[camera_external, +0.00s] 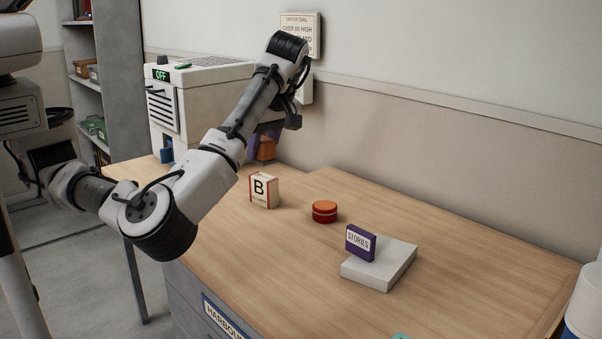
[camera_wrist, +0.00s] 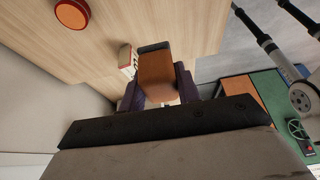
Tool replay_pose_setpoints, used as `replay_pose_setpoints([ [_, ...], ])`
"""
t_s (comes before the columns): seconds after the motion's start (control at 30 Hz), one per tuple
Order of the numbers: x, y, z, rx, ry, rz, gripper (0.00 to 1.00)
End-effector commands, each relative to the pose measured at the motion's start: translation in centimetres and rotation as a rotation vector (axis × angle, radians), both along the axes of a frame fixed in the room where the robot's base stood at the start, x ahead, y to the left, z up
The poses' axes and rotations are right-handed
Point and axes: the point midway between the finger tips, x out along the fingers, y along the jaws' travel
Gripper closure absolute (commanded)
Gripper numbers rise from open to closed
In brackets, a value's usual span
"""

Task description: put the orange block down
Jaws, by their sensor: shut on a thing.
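The orange block (camera_external: 267,149) is held in my gripper (camera_external: 262,139), near the back left of the wooden table (camera_external: 460,245) in the external view. In the wrist view the orange block (camera_wrist: 158,76) sits between the two dark purple fingers of my gripper (camera_wrist: 159,88), which are shut on it. It appears to be above the table top; I cannot tell the exact gap. The arm hides part of the space around it in the external view.
A cream block marked B (camera_external: 263,190) stands nearby in front. A red round tin with an orange top (camera_external: 325,211) is further right. A purple STORIES block (camera_external: 360,243) is on a pale slab (camera_external: 385,268). A white machine reading OFF (camera_external: 195,95) stands behind left.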

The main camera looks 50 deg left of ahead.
Motion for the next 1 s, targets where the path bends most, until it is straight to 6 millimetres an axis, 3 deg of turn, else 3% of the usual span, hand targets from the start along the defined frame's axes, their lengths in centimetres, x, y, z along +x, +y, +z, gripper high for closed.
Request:
replay_pose_setpoints([
  [0.2, 0.0, 0.1, -6.1, 0.006, 0.001, -0.001, 0.90],
  [0.43, 0.0, 0.0, -11.6, 0.001, 0.002, -0.006, 0.90],
  [1.0, 0.0, 0.0, -17.7, 0.000, 0.000, -0.005, 0.90],
])
